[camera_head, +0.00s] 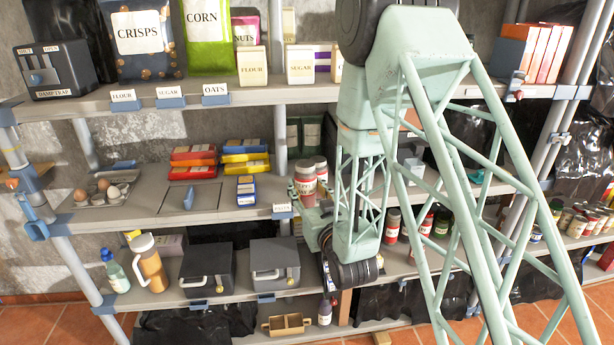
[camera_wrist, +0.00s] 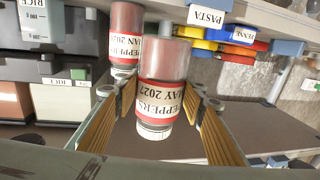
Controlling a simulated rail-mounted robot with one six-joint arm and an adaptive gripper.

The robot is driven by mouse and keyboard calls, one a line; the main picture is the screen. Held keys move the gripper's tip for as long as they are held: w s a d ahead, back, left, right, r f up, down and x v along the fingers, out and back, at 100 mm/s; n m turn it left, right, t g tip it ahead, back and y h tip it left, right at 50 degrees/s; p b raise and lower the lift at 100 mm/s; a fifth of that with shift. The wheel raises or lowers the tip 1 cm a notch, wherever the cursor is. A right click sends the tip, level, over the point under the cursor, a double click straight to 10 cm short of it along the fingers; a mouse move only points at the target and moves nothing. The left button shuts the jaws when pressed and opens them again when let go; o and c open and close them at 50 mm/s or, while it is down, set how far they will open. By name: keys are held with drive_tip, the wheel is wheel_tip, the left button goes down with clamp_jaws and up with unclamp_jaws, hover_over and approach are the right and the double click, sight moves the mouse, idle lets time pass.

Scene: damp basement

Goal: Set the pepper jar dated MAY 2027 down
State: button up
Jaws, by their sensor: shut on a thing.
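The pepper jar dated MAY 2027 (camera_wrist: 163,92) is between the fingers of my gripper (camera_wrist: 158,108) in the wrist view. It is reddish, with a white label whose lettering looks turned over in that view. My gripper is shut on this jar. In the head view the held jar (camera_head: 306,186) is at the front edge of the middle shelf (camera_head: 150,222), with my gripper (camera_head: 309,203) around it. I cannot tell whether its base touches the shelf. A similar pepper jar with a JAN date (camera_wrist: 124,40) stands behind it, to its left in the wrist view.
Red, yellow and blue packs (camera_head: 194,158) lie on the middle shelf, left of the jars. Several jars (camera_head: 392,226) stand right of my arm.

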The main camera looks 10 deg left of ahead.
drive_tip(key=w+a+f+b, duration=0.1)
drive_tip(key=w+a, duration=0.7)
drive_tip(key=a, duration=0.5)
drive_tip(key=shift+w+a+f, duration=0.2)
drive_tip(key=shift+w, duration=0.2)
drive_tip(key=shift+f, duration=0.1)
drive_tip(key=shift+f+b, duration=0.45)
drive_tip(key=shift+f, duration=1.15)
drive_tip(key=shift+f, duration=0.2)
drive_tip(key=o, duration=1.2)
drive_tip(key=shift+c, duration=0.2)
drive_tip(key=shift+r, duration=0.15)
drive_tip(key=v, duration=1.2)
drive_tip(key=shift+p, duration=0.4)
